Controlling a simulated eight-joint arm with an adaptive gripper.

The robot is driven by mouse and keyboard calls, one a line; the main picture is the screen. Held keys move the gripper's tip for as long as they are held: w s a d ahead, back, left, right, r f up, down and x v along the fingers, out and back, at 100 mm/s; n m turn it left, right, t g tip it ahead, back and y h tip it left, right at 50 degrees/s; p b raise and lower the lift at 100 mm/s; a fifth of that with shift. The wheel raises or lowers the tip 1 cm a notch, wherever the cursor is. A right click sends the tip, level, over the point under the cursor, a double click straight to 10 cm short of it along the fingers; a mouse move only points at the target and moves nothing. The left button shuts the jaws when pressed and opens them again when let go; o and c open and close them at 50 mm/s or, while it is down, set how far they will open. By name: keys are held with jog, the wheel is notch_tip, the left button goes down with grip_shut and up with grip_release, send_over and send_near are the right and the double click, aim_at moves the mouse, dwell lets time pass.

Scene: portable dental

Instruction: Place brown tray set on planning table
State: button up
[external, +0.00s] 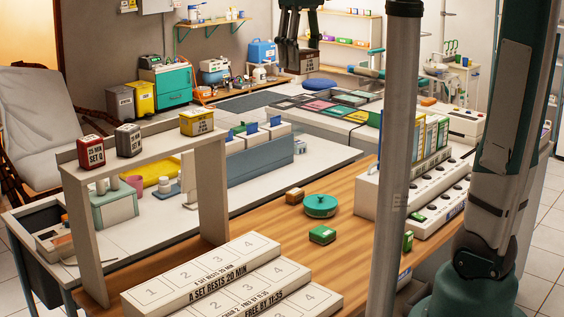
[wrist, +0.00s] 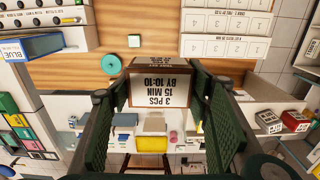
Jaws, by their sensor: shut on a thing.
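My gripper (external: 299,42) is shut on the brown tray set (external: 300,64), a small box, and holds it up in the air at the top of the external view. In the wrist view the brown tray set (wrist: 158,91) sits between both fingers of my gripper (wrist: 160,85). Its white label is upside down there and reads "3 PCS, 15 MIN, BY 10:10". A wooden-topped table (external: 260,213) stands in front, and a white table (external: 305,140) with coloured panels stands behind. I cannot tell which surface is the planning table.
A raised shelf (external: 160,140) carries red (external: 91,151), grey (external: 128,139) and yellow (external: 197,122) sets. White numbered trays (external: 215,276) lie at the front. A green round container (external: 320,206) and small boxes stand on the wood. A grey pole (external: 400,150) crosses the view.

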jog(key=w+a+p, duration=0.1)
jog(key=a+p, duration=0.3)
jog(key=a, duration=1)
jog(key=p, duration=0.5)
send_over(164, 142)
notch_tip(164, 142, down, 7)
jog(key=shift+n, duration=0.3)
jog(key=shift+f, duration=2.95)
jog(key=shift+f, duration=0.1)
jog(key=shift+f, duration=1.95)
jog(key=shift+f, duration=0.15)
